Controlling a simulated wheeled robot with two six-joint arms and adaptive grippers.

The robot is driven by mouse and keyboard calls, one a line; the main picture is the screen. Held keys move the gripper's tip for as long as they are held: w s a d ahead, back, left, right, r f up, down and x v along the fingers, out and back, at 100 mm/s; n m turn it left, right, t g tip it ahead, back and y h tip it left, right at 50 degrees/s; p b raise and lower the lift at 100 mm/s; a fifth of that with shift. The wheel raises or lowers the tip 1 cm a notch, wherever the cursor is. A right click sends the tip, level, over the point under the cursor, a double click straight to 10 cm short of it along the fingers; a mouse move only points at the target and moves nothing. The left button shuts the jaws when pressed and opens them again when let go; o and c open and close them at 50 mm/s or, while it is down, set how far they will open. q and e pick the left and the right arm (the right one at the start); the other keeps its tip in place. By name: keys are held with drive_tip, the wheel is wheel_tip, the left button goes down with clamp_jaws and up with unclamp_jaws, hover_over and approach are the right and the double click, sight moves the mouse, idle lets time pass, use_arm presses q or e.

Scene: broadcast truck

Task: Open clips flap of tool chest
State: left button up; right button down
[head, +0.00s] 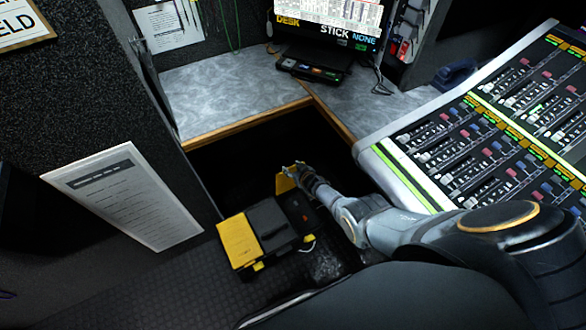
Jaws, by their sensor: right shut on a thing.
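The tool chest (266,222) is a black box with yellow parts and stands low on the floor, below the grey counter. A yellow lid panel (239,242) lies flat on its left side. At its far right, a second yellow flap (284,184) stands raised, and an open dark compartment with a small orange-red item shows beside it. My right gripper (297,171) is shut on this raised yellow flap; its fingertips are small and dark here. I cannot read any label on the flap. My left gripper is not in view.
The grey counter (225,88) with a wooden edge runs behind the chest. A mixing console (485,130) fills the right side. A dark wall with a paper sheet (127,194) stands at left. Ribbed floor (180,290) is free in front of the chest.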

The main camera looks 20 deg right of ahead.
drive_tip(key=c, duration=1.1)
unclamp_jaws()
drive_tip(key=shift+w+r, duration=0.4)
drive_tip(key=shift+r, duration=0.05)
drive_tip(key=o, duration=0.5)
drive_tip(key=shift+s, duration=0.2)
drive_tip(key=shift+c, duration=0.2)
drive_tip(key=shift+f, duration=0.1)
drive_tip(key=shift+s+f, duration=0.1)
drive_tip(key=shift+s, duration=0.1)
drive_tip(key=shift+s+r, duration=0.35)
drive_tip(key=shift+s, duration=0.05)
drive_tip(key=s, duration=1.2)
drive_tip(key=shift+d, duration=0.45)
